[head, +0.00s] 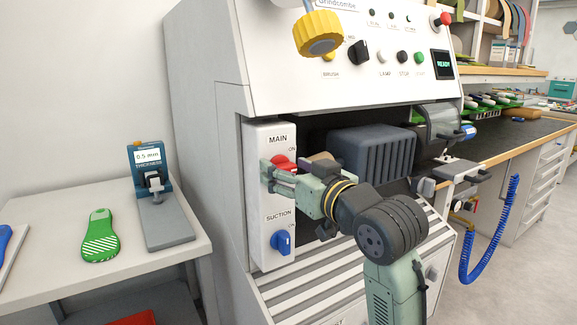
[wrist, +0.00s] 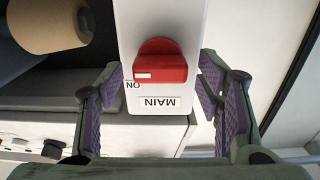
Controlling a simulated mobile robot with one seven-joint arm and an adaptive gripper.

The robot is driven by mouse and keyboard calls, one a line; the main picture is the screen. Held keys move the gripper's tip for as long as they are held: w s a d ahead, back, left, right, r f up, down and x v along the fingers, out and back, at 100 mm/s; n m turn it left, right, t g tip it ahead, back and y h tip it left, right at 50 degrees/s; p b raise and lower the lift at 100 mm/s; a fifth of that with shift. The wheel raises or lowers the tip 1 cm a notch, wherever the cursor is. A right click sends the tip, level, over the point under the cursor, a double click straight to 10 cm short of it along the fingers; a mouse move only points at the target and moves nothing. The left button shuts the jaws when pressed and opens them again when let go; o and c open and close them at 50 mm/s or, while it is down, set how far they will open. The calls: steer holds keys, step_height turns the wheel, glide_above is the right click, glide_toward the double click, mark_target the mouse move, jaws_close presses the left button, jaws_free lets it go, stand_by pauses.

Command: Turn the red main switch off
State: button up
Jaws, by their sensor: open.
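The red main switch (head: 284,162) is on the white switch panel (head: 268,205), below the MAIN label and next to the ON mark. It also shows in the wrist view (wrist: 160,62), where the labels appear upside down. There, the white mark on its handle lies at the end near the ON mark. My gripper (head: 272,172) is in front of the panel at the switch. In the wrist view its open fingers stand on either side of the switch, with gaps on both sides. My fingers and arm partly hide the switch's lower part in the head view.
A blue suction switch (head: 281,242) sits lower on the same panel. A dark ribbed block (head: 375,152) is in the machine's opening, right of the panel. A yellow knob-like part (head: 317,34) hangs above. A side table (head: 130,262) with a green insole (head: 99,237) stands left.

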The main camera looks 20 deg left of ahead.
steer(key=c, duration=1.2)
steer(key=shift+o, duration=0.2)
steer(key=shift+n+b, duration=0.35)
steer(key=shift+n, duration=0.05)
steer(key=n+b, duration=0.2)
steer(key=n, duration=0.3)
steer(key=n+b, duration=0.3)
steer(key=n, duration=0.3)
steer(key=n+b, duration=0.3)
steer(key=n, duration=0.3)
steer(key=shift+s+a+f, duration=0.2)
steer(key=shift+f, duration=0.1)
